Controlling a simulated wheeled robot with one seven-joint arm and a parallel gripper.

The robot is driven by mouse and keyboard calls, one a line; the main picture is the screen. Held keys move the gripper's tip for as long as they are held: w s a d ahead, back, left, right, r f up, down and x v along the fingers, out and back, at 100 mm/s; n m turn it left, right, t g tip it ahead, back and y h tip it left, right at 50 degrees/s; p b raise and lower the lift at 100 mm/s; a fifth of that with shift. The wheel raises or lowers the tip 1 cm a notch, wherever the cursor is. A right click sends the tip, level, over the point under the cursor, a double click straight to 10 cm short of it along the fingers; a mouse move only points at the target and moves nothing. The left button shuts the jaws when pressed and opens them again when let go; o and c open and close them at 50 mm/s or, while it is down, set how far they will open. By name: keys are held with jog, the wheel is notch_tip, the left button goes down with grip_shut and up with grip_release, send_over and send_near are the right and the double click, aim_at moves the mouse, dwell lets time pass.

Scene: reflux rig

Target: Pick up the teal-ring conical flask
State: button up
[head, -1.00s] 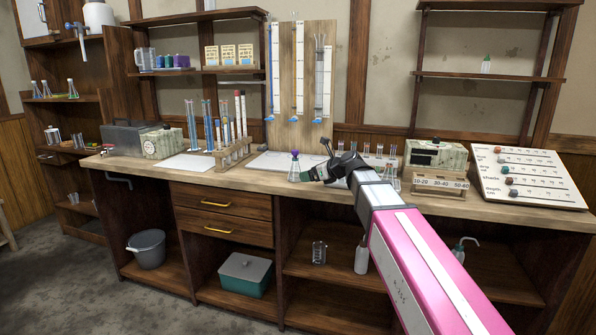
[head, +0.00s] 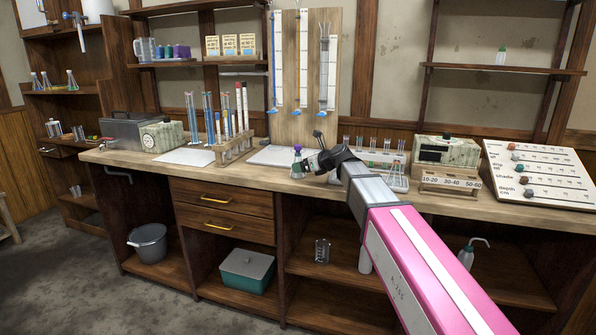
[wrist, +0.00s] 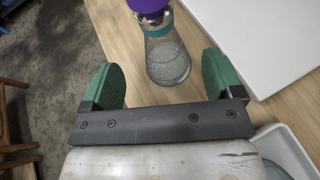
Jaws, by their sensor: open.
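The teal-ring conical flask (wrist: 167,60) stands on the bench in the wrist view. It is clear glass with a teal band round its neck and a purple top, partly cut off by the upper edge. In the head view the flask (head: 297,165) shows small beside my gripper (head: 308,168), its purple top above the bench. My gripper (wrist: 165,82) is open in the wrist view. Its two green fingers are apart, with the flask's lower body between and just ahead of them, and no visible contact.
A white board (wrist: 265,35) lies right of the flask in the wrist view. A pale tray (wrist: 290,148) is at the lower right. In the head view a test tube rack (head: 234,149) stands to the left, and more glassware (head: 398,180) stands right of my gripper.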

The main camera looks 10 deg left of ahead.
jog(key=x, duration=0.4)
jog(key=shift+w, duration=0.35)
jog(key=c, duration=1)
jog(key=shift+c, duration=0.2)
jog(key=shift+r, duration=0.2)
